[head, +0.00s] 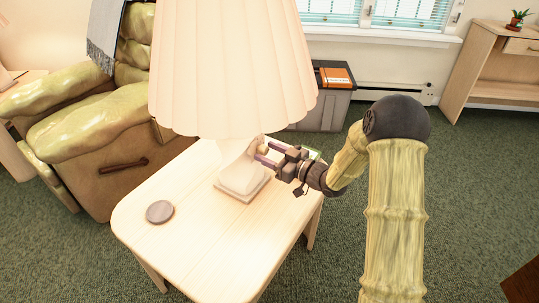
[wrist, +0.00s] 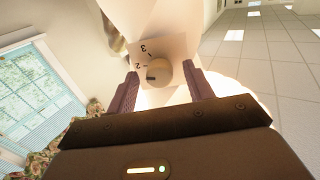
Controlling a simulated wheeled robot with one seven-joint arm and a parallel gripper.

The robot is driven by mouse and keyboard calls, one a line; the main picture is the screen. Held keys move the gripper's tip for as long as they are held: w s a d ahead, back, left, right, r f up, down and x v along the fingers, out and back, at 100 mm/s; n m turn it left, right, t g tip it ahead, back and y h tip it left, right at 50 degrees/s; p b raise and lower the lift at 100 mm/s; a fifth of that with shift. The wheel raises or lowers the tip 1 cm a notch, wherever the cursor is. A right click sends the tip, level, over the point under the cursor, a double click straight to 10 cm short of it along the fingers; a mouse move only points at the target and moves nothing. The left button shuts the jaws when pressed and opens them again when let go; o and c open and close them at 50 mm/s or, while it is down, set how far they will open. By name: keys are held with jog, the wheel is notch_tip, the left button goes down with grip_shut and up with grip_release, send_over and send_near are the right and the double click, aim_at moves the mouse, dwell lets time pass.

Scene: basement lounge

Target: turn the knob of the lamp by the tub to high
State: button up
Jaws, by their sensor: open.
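A lamp with a cream pleated shade (head: 232,65) and a pale base (head: 242,180) stands on a light wooden table (head: 190,245). Its round tan knob (wrist: 161,74) sits on a pale plate (wrist: 172,48) marked 2 and 3. A dark mark on the knob faces left in the wrist view, close to the 2. My gripper (wrist: 160,71) is open, with one finger on each side of the knob; I cannot tell whether they touch it. In the head view, my gripper (head: 264,153) reaches the lamp base from the right, under the shade.
A grey tub (head: 328,108) with an orange book (head: 337,77) on its lid stands behind the table. A grey disc (head: 160,211) lies on the table's left part. A green armchair (head: 95,140) is at left, a wooden desk (head: 495,62) at far right.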

jog(key=c, duration=1)
jog(key=shift+r+m+p, duration=0.1)
jog(key=shift+m+p, duration=0.2)
jog(key=shift+p, duration=0.35)
jog(key=shift+r+m+p, duration=0.1)
jog(key=shift+m+p, duration=0.4)
jog(key=shift+p, duration=0.3)
jog(key=m+p, duration=0.3)
jog(key=p, duration=0.1)
jog(key=shift+r, duration=0.15)
jog(key=m+p, duration=0.3)
jog(key=p, duration=0.1)
jog(key=shift+m+p, duration=0.35)
jog(key=shift+m, duration=0.05)
jog(key=shift+f+m+p, duration=0.3)
jog(key=shift+m+p, duration=0.25)
jog(key=shift+m, duration=0.15)
